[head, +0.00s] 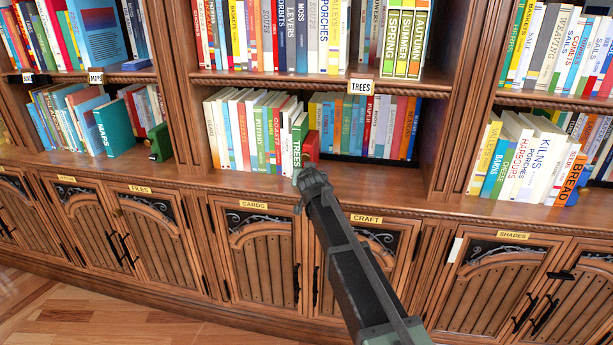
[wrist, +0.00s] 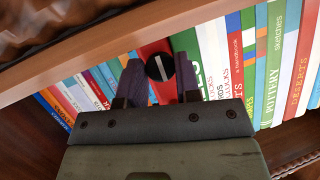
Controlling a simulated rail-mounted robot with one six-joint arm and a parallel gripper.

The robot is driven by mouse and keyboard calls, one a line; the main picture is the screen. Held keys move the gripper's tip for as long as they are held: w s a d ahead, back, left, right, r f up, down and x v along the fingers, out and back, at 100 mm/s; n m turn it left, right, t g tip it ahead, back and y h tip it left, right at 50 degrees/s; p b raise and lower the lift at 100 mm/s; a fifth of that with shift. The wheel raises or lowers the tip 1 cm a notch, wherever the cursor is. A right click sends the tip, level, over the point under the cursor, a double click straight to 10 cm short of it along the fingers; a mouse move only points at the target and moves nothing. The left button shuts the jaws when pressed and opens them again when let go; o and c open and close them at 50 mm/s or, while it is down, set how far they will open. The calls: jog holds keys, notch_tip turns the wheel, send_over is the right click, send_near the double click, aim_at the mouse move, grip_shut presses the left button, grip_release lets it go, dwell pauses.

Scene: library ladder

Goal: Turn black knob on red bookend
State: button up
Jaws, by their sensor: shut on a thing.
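The red bookend (head: 312,145) stands on the middle lower shelf, at the right end of a row of books beside the green TREES book. In the wrist view the red bookend (wrist: 166,92) shows behind my gripper's fingers. Its round black knob (wrist: 160,68) carries a white line, which is slightly tilted from upright in that view. My gripper (wrist: 159,72) has one purple finger on each side of the knob and is shut on it. In the head view my gripper (head: 311,178) is in front of the bookend's lower part, and the knob is hidden.
The shelf board above (wrist: 120,40) runs close to the fingers in the wrist view. A green bookend (head: 160,143) stands on the left shelf.

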jog(key=o, duration=0.6)
jog(key=shift+o, duration=0.2)
jog(key=p+v, duration=0.4)
jog(key=v, duration=0.6)
jog(key=shift+s, duration=0.4)
jog(key=shift+r, duration=0.15)
